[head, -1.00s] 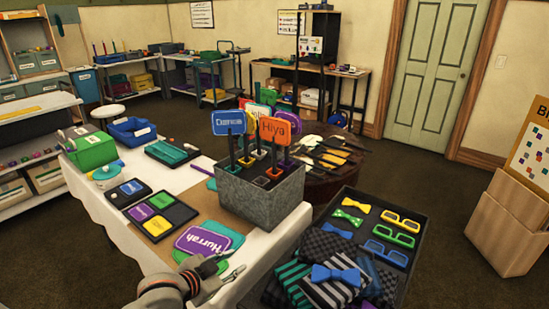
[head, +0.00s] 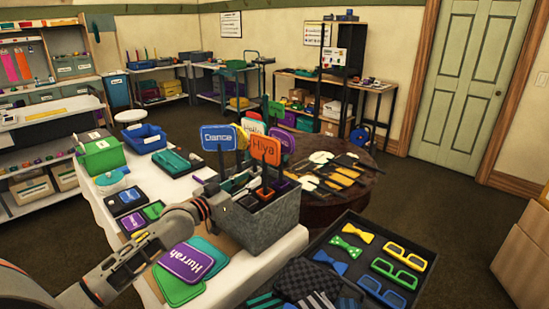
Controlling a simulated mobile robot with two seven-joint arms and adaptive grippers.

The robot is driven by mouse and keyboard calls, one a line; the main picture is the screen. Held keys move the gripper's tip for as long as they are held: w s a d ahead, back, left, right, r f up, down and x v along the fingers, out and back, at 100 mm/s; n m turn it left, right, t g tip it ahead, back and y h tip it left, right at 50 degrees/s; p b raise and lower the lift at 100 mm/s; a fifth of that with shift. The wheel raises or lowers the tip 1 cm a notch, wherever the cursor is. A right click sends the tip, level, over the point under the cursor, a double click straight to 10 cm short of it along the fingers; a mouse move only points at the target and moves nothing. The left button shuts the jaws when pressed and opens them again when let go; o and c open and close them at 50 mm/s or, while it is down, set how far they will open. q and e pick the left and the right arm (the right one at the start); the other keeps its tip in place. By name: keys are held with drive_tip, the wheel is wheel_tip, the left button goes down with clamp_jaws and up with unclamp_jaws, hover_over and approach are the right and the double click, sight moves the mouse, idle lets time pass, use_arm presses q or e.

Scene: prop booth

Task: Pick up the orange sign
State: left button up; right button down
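The orange sign (head: 265,151), lettered "Hiya", stands upright on a dark stick in the grey speckled box (head: 270,222) at the front end of the white-covered table. A blue "Dance" sign (head: 218,138) stands to its left, with several other signs close behind. My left gripper (head: 245,189) reaches over the box's near left edge, low among the sticks. Its fingers look apart, with nothing visibly held; the sticks and slots partly confuse their outline. The orange sign's stick is just right of the fingers. My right gripper is not in view.
Purple "Hurrah" (head: 186,262), green and teal signs lie flat on the table below my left arm. A dark tray (head: 412,264) of bow ties and glasses frames is at the front right. A round wooden table (head: 335,207) with dark-handled items stands behind the box.

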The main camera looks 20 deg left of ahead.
sight(265, 172)
use_arm(q)
drive_tip(key=shift+x, duration=0.75)
drive_tip(key=x, duration=0.6)
drive_tip(key=shift+s+d+f, duration=0.1)
drive_tip(key=shift+d+f, duration=0.05)
drive_tip(key=shift+d, duration=0.25)
drive_tip(key=shift+c, duration=0.4)
clamp_jaws()
